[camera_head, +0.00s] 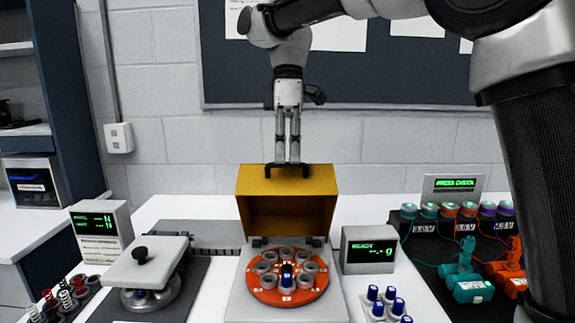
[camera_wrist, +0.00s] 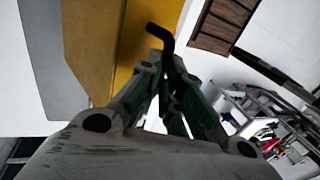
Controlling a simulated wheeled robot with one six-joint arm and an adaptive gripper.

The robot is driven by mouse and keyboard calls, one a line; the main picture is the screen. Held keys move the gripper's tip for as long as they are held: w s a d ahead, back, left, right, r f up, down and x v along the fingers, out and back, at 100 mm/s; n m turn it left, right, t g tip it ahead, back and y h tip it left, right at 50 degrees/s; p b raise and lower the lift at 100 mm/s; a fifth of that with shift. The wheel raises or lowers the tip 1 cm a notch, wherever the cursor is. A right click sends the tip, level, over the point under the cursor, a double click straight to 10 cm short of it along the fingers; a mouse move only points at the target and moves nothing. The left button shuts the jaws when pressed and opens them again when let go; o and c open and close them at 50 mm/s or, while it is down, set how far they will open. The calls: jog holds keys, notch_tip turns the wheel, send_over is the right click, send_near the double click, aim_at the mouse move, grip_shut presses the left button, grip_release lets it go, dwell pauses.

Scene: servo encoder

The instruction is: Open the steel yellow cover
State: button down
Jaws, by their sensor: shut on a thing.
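The yellow steel cover (camera_head: 286,216) stands raised on its hinge at the back of a grey base (camera_head: 240,302), its hollow inside facing the front. A black handle (camera_head: 305,167) is on its top edge. My gripper (camera_head: 287,160) points down at the handle, its fingers close together and shut on it. In the wrist view the cover (camera_wrist: 150,30) is at upper left, and the black handle (camera_wrist: 160,36) runs to the fingertips (camera_wrist: 166,60). Under the cover, an orange round plate (camera_head: 262,295) with several grey cups is exposed.
Batteries and clips (camera_head: 472,284) are at right. A wall (camera_head: 200,150) stands close behind.

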jog(key=shift+w+d+f, duration=0.1)
jog(key=shift+w+f, duration=0.15)
jog(key=shift+w, duration=0.35)
jog(key=shift+w+f, duration=0.25)
jog(key=shift+w, duration=0.3)
jog(key=c, duration=1.5)
grip_release()
jog(key=shift+w+f, duration=0.1)
jog(key=shift+w, duration=0.1)
jog(key=v, duration=0.8)
jog(key=shift+s, duration=0.15)
